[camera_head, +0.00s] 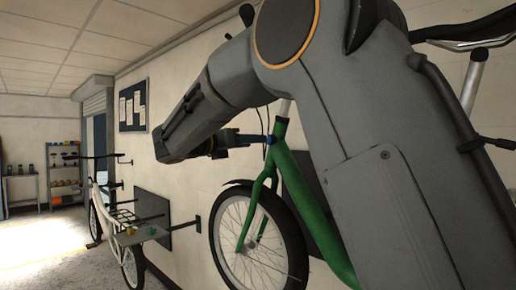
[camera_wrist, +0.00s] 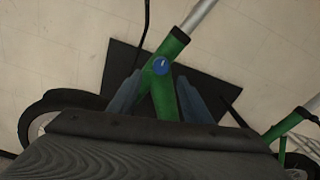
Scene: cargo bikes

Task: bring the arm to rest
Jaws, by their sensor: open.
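My arm reaches up and leftward across the head view. My gripper shows only partly at its end, in front of a green bike (camera_head: 287,175) hung by the wall. In the wrist view my gripper (camera_wrist: 160,77) is open, its two blue-grey fingers apart. The bike's green frame tube (camera_wrist: 162,97) shows between the fingers, with a round blue part (camera_wrist: 161,66) on it. I cannot tell how close the fingers are to the tube. I see nothing held.
A white bike (camera_head: 103,210) with a rack stands further left along the wall. A dark panel (camera_wrist: 205,90) is behind the green frame. Shelves (camera_head: 64,175) stand at the far left. The floor (camera_head: 45,250) at the lower left is clear.

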